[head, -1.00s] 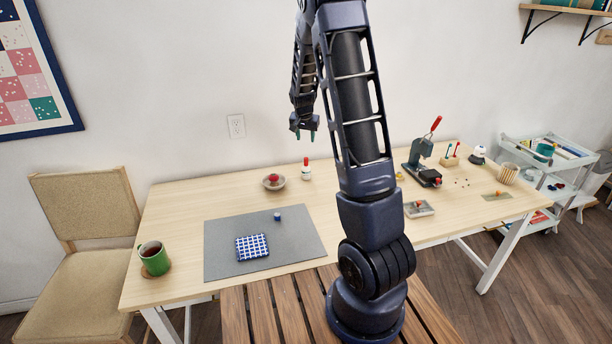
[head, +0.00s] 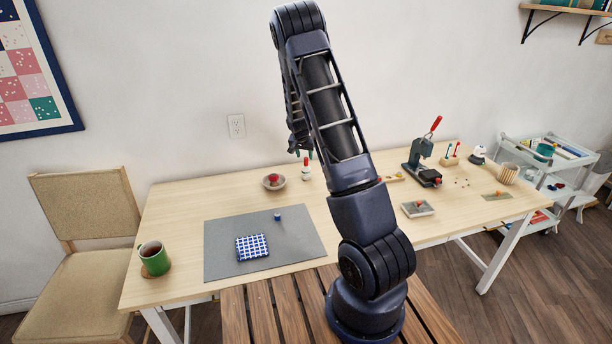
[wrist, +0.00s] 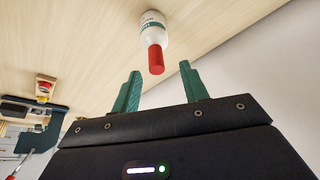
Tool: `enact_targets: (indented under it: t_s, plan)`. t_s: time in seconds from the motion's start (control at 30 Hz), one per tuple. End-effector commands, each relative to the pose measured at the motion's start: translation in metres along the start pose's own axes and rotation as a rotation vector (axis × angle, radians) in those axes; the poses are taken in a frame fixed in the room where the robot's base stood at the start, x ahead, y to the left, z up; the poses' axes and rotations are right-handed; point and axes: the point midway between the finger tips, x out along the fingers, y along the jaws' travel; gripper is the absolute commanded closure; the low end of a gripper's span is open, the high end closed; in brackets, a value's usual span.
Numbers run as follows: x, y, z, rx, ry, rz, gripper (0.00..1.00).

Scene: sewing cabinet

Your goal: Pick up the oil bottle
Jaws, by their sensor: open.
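The oil bottle (head: 306,172) is small and white with a red cap, standing upright near the back edge of the table. In the wrist view the white bottle (wrist: 152,27) shows with its red cap toward me, just beyond and between the green fingertips. My gripper (head: 300,154) is open and empty, above the bottle and close to its cap. In the wrist view the two fingers (wrist: 160,82) are spread apart, with the bottle not between them along its body.
A bowl with a red item (head: 274,182) stands left of the bottle. A grey mat (head: 225,260) with a blue checked pad (head: 252,247) lies in front. A small tray (head: 417,209) and a dark press (head: 422,165) are to the right. The wall is close behind.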

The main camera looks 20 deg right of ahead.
Motion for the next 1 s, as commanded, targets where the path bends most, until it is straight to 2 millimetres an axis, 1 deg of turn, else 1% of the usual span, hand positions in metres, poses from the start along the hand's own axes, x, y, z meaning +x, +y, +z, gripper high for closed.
enact_targets:
  t_s: [0.17,0.5,0.6,0.77,0.8,0.87,1.0]
  plan:
    - [0.01,0.002,0.0,0.001,-0.001,0.001,0.56]
    - [0.051,0.004,0.0,0.0,0.0,0.001,0.56]
    - [0.054,0.004,0.0,0.0,0.001,0.0,0.56]
    - [0.054,0.004,0.0,0.0,0.001,0.0,0.56]
    - [0.054,0.004,0.0,0.0,0.001,0.0,0.6]
    - [0.054,0.004,0.0,0.0,0.0,0.0,0.72]
    - [0.054,0.004,0.0,0.0,0.0,0.0,0.99]
